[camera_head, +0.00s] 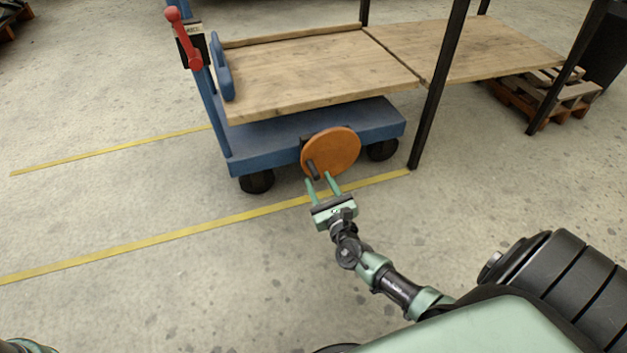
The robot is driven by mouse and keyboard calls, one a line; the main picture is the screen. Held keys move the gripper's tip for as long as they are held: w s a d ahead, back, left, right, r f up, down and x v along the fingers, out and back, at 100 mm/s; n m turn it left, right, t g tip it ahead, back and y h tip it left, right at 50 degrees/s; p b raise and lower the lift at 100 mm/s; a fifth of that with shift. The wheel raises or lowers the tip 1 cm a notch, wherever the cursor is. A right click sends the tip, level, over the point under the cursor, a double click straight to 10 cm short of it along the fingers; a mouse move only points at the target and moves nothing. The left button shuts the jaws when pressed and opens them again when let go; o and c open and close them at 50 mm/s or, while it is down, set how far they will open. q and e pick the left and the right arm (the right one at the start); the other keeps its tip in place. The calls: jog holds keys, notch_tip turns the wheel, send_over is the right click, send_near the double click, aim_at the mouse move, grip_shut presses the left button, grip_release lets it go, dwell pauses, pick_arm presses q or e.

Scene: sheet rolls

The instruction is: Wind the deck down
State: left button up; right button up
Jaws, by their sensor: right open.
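The wooden deck (310,72) lies on a blue cart (262,137), a little above its blue base. An orange crank wheel (337,150) with a dark handle (310,169) sits on the cart's near side. My right gripper (323,186) is open, with its two green fingers pointing up at the wheel's lower left edge, just below the handle. I cannot tell whether a finger touches the handle; nothing shows between the fingers. My left gripper is not in view; only a bit of green shows at the bottom left corner.
A red lever (184,38) stands on the cart's blue post at the left. A wooden table top (470,48) on black legs adjoins the deck at the right, with a pallet (540,98) beneath it. Yellow lines (180,235) mark the floor. The floor at left is clear.

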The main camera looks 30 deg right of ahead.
aim_at(316, 176)
jog(key=shift+b+x, duration=0.45)
jog(key=shift+x, duration=1.2)
grip_shut()
